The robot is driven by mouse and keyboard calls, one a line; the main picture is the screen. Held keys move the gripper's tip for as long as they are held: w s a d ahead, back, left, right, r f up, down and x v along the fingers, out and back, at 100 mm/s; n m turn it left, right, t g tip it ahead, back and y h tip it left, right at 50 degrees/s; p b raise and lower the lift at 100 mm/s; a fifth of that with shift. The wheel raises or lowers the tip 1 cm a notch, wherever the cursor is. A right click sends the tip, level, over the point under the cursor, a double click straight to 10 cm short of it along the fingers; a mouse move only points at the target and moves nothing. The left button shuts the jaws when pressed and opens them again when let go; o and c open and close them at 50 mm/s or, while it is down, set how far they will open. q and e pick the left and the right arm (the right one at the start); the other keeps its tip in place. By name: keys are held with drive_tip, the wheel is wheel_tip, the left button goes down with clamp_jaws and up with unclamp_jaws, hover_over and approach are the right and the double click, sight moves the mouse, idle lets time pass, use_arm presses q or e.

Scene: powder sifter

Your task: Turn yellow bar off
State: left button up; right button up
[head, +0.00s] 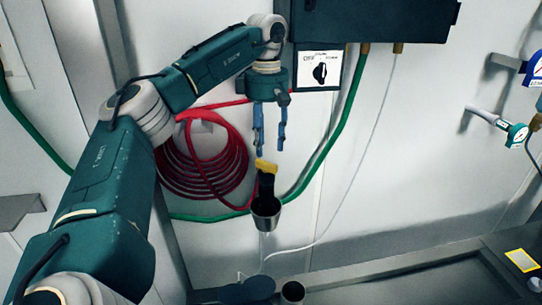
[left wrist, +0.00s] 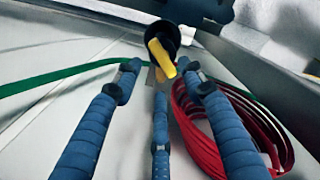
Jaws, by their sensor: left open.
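The yellow bar (head: 266,166) sits on a black knob or handle (head: 266,186) just above a metal cup-shaped part. In the left wrist view the yellow bar (left wrist: 162,58) points towards the camera from a round black mount (left wrist: 168,36). My left gripper (head: 270,152) is open with its blue fingers pointing down, close above the yellow bar. In the left wrist view my left gripper (left wrist: 160,72) has its fingers spread, with the bar seen just beyond and between their tips. Contact between fingers and bar cannot be told. My right gripper is not in view.
A coiled red hose (head: 205,165) hangs on the wall to the left. A green hose (head: 335,145) runs close by on the right. A dark box (head: 370,20) and a white switch label (head: 318,70) are above. Gauges (head: 516,134) stick out at the right.

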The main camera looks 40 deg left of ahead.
sight(267, 162)
use_arm(q)
wheel_tip(267, 162, down, 5)
drive_tip(key=shift+f+p, duration=0.15)
drive_tip(key=shift+p, duration=0.4)
clamp_jaws()
